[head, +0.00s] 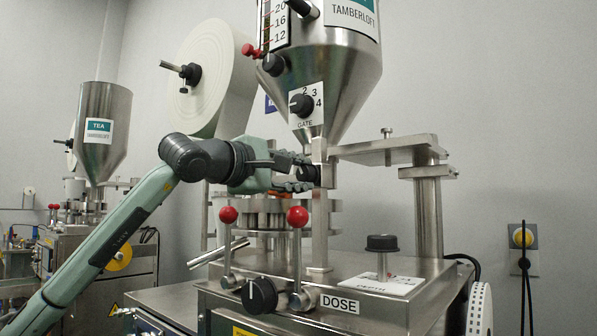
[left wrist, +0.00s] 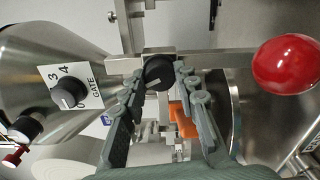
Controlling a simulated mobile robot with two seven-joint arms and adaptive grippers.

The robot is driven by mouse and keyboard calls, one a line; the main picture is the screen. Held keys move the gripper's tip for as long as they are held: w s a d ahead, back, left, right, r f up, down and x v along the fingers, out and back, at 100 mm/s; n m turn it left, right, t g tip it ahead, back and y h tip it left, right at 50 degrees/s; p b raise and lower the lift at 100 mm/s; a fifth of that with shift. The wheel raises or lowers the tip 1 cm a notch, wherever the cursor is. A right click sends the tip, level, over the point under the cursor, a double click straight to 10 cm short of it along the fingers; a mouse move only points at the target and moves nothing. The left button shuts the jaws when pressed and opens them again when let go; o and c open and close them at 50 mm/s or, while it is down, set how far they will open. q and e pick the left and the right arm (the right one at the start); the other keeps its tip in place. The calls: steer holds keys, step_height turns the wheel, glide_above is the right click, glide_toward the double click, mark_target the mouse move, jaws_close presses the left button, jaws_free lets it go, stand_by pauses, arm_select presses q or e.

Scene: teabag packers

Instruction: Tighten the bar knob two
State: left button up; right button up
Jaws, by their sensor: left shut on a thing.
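A black round knob (head: 309,174) sits on the upright steel bar (head: 320,222) below the hopper. I take it for the bar knob; no number is readable on it. My left gripper (head: 303,172) comes in from the left with one finger above the knob and one below. In the left wrist view my left gripper (left wrist: 160,80) has a finger on each side of the knob and is shut on it. My right gripper is not in view.
The hopper (head: 325,85) with the GATE dial (head: 301,104) hangs above the gripper. Two red-balled levers (head: 228,214) (head: 297,216) and the DOSE knob (head: 259,296) stand below. The DEPTH knob (head: 382,243) is to the right. A large paper roll (head: 215,80) is behind.

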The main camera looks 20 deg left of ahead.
arm_select(q)
steer(key=m, duration=0.4)
steer(key=shift+p, duration=0.3)
steer(key=shift+m, duration=0.5)
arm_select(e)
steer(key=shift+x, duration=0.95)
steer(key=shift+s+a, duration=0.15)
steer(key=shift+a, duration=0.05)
arm_select(q)
steer(key=o, duration=1.2)
steer(key=shift+c, duration=0.2)
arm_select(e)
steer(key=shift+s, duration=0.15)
